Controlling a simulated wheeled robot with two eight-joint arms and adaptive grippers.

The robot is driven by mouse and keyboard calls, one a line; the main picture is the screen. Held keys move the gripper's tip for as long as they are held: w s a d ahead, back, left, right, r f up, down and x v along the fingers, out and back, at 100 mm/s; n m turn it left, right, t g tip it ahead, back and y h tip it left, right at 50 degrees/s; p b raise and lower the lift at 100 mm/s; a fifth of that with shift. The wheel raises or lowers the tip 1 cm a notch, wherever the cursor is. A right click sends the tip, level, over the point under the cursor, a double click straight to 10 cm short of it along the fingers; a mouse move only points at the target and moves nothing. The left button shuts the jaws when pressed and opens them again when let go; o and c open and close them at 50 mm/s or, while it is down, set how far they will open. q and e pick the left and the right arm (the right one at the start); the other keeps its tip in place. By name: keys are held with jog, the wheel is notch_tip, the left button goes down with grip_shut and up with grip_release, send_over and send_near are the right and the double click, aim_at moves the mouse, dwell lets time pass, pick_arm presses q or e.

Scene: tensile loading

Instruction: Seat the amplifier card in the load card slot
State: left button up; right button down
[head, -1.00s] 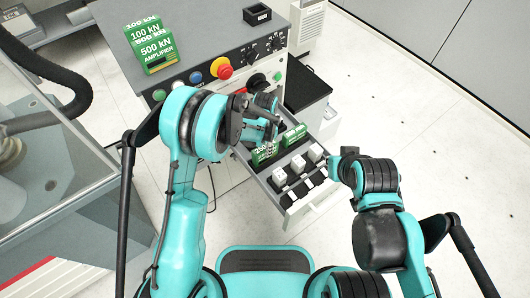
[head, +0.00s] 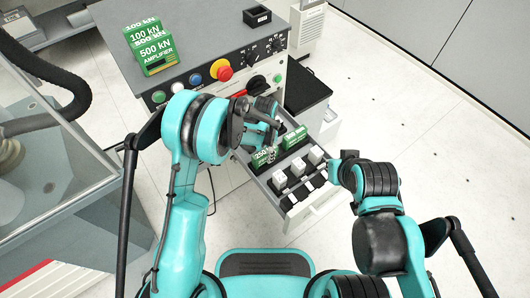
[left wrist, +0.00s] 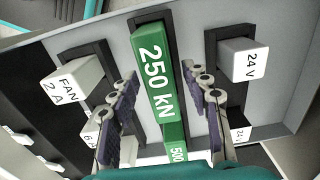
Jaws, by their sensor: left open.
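The green 250 kN card (left wrist: 153,75) stands in a black slot of the drawer; it also shows in the head view (head: 262,157). My left gripper (left wrist: 162,76) is open, one finger on each side of this card, with small gaps visible. In the head view my left gripper (head: 268,138) is over the drawer. A second green card, marked 500 (left wrist: 176,150), stands behind it; it also shows in the head view (head: 294,138). My right gripper (head: 343,168) is right of the drawer, its fingers unclear. I cannot tell which holder is the load card slot.
The open drawer (head: 309,206) also holds several white blocks, including FAN 2 A (left wrist: 72,84) and 24 V (left wrist: 242,62). On the cabinet top (head: 205,35) stand green amplifier cards (head: 150,48) and an empty-looking black holder (head: 257,15). A red knob (head: 221,70) rises near the front edge.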

pick_arm(q)
notch_tip(320, 180, up, 10)
jog(key=p, duration=0.3)
jog(key=shift+r+p, duration=0.2)
jog(key=shift+p, duration=0.2)
jog(key=s+a+r+n+t, duration=0.25)
jog(key=s+a+r, duration=0.2)
jog(key=r, duration=0.35)
jog(key=s+a+r+n+t, duration=0.1)
jog(key=s+a+r+n, duration=0.2)
jog(key=a+r, duration=0.4)
jog(key=s+a+r+n+t, duration=0.1)
jog(key=s+a+n+t, duration=0.1)
jog(key=s, duration=0.3)
jog(key=s+a+r+n+t, duration=0.1)
jog(key=s+a+r+n, duration=0.1)
jog(key=s, duration=0.4)
jog(key=shift+s+a+r+n+t, duration=0.3)
jog(key=shift+a+n, duration=0.35)
jog(key=shift+a, duration=0.5)
